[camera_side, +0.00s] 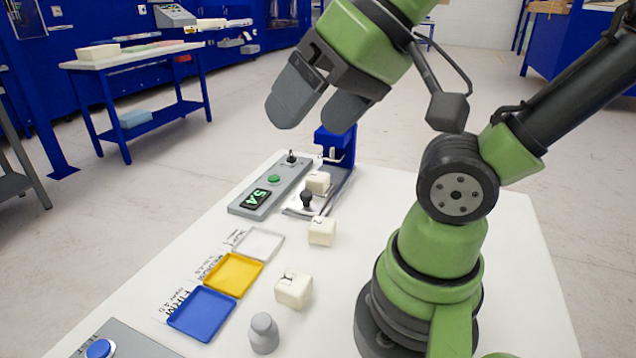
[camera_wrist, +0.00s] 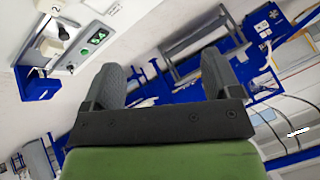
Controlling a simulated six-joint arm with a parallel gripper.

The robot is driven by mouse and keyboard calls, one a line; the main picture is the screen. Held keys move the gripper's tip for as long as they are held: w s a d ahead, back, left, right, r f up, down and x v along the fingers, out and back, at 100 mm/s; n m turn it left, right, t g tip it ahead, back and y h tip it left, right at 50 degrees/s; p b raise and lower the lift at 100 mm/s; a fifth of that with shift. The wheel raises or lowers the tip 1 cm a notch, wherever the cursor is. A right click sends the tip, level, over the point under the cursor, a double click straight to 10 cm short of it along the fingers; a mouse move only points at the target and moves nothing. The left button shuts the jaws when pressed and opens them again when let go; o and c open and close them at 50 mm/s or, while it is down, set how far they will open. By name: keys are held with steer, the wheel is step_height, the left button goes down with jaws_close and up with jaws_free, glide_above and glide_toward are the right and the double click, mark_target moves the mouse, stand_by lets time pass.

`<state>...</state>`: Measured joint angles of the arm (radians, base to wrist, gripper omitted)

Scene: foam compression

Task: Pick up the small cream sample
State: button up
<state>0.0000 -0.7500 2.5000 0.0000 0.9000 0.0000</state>
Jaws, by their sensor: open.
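Three cream cube samples with dark marks on them are in the side view. One cream cube (camera_side: 318,182) is on the metal plate of the press at the back. A second cream cube (camera_side: 322,231) sits on the white table in front of it. A third cream cube (camera_side: 294,290) is nearer the camera and looks largest; distance makes true sizes hard to compare. My gripper (camera_side: 310,122) is raised above the far end of the table, open and empty, clear of every cube. In the wrist view, my gripper (camera_wrist: 162,72) has its two grey fingers wide apart with nothing between them.
White (camera_side: 260,243), yellow (camera_side: 234,273) and blue (camera_side: 202,313) trays line the table's left side. A grey knobbed weight (camera_side: 264,334) stands at the front. A control box (camera_side: 268,186) with a green display is beside the blue press (camera_side: 335,141). A blue button (camera_side: 99,348) is front left.

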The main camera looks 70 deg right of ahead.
steer(key=w+d+n+g+h, duration=0.1)
steer(key=w+d+g+h, duration=0.1)
steer(key=w+d, duration=0.6)
steer(key=n+g, duration=0.3)
steer(key=g, duration=0.2)
glide_above(316, 175)
step_height(316, 175, down, 22)
steer(key=shift+w+r, duration=0.15)
steer(key=shift+f, duration=3)
steer(key=c, duration=1.1)
